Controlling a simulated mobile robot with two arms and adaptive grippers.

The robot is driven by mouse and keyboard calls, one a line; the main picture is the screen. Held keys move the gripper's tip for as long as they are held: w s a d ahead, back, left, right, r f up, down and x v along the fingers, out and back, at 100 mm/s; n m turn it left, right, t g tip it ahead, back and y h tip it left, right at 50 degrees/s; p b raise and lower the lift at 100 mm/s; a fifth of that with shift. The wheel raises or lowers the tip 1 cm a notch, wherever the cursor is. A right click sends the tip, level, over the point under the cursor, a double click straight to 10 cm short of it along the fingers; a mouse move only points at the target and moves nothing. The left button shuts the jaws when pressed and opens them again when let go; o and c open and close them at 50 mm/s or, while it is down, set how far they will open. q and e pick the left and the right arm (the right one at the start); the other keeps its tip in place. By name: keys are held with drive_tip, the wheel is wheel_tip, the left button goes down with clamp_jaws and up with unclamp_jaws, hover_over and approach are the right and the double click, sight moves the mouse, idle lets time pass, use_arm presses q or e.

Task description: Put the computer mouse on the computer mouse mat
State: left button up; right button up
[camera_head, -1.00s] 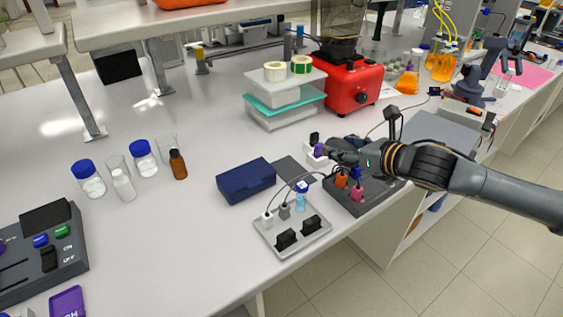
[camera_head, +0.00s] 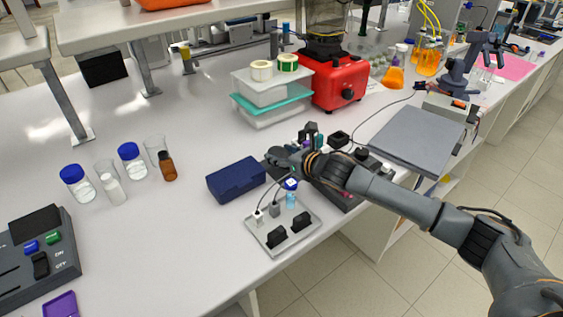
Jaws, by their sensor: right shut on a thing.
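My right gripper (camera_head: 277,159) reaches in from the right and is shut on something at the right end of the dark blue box. What it holds is mostly hidden by the fingers; it is small and dark, likely the computer mouse, but its shape is not clear. The flat dark grey mat lies just right of the blue box, under my gripper, and is almost wholly covered now. I cannot tell whether the held thing touches it. My left gripper is out of view.
The blue box (camera_head: 236,180) is close left of my gripper. A grey panel with plugs (camera_head: 270,238) is in front. A black cabled item (camera_head: 339,138), stacked containers (camera_head: 268,108) and a red appliance (camera_head: 338,88) are behind. The bench is clear left of the panel.

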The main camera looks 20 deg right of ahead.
drive_tip(key=shift+f+p, duration=0.3)
drive_tip(key=shift+f, duration=1.2)
drive_tip(key=shift+f, duration=0.2)
drive_tip(key=o, duration=0.9)
drive_tip(key=shift+r, duration=0.25)
drive_tip(key=shift+s+d, duration=0.1)
drive_tip(key=shift+s, duration=0.15)
drive_tip(key=shift+b+v, duration=0.45)
drive_tip(key=shift+v, duration=3)
